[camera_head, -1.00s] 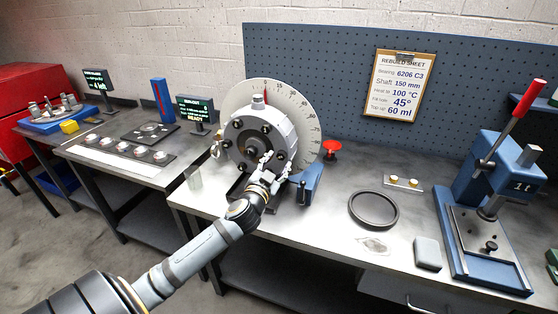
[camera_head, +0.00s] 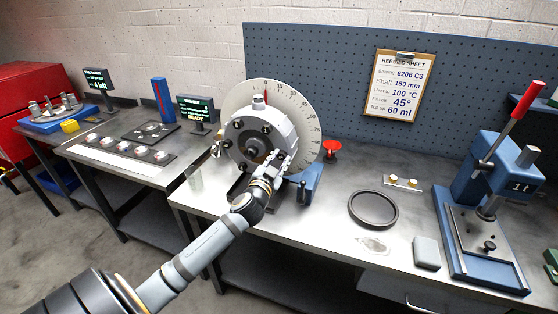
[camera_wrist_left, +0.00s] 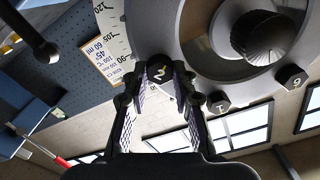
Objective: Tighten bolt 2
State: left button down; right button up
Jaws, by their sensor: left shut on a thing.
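The rotor (camera_head: 272,119) is a round grey housing with dark bolts on its face and a dark central hub (camera_head: 252,147). It stands in front of a white angle dial (camera_head: 300,100) on the bench. My left gripper (camera_head: 279,160) is at the rotor's lower right. In the left wrist view its two fingers (camera_wrist_left: 159,88) are shut on bolt 2 (camera_wrist_left: 160,72), a dark hex head with a yellow number. Bolt 1 (camera_wrist_left: 220,103) and another numbered bolt (camera_wrist_left: 291,77) are free beside it. My right gripper is not in view.
A blue bracket (camera_head: 312,182) stands right of the rotor, close to the gripper, with a red knob (camera_head: 332,147) behind it. A black ring (camera_head: 373,209) and a blue press (camera_head: 485,215) are farther right. A small screen (camera_head: 196,110) reading READY stands to the left.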

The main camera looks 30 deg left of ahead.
pick_arm(q)
jog(key=shift+m+p, duration=0.5)
jog(key=shift+m, duration=0.5)
jog(key=m+p, duration=0.2)
jog(key=m, duration=0.2)
jog(key=shift+m, duration=0.3)
jog(key=m+p, duration=0.2)
jog(key=m, duration=0.4)
jog(key=shift+p, duration=0.4)
jog(key=m+p, duration=0.3)
jog(key=m, duration=0.3)
jog(key=shift+m, duration=0.3)
jog(key=m+p, duration=0.1)
jog(key=m, duration=0.2)
jog(key=shift+m, duration=0.4)
jog(key=shift+f+m+p, duration=0.1)
jog(key=shift+m+p, duration=0.4)
jog(key=shift+m, duration=0.3)
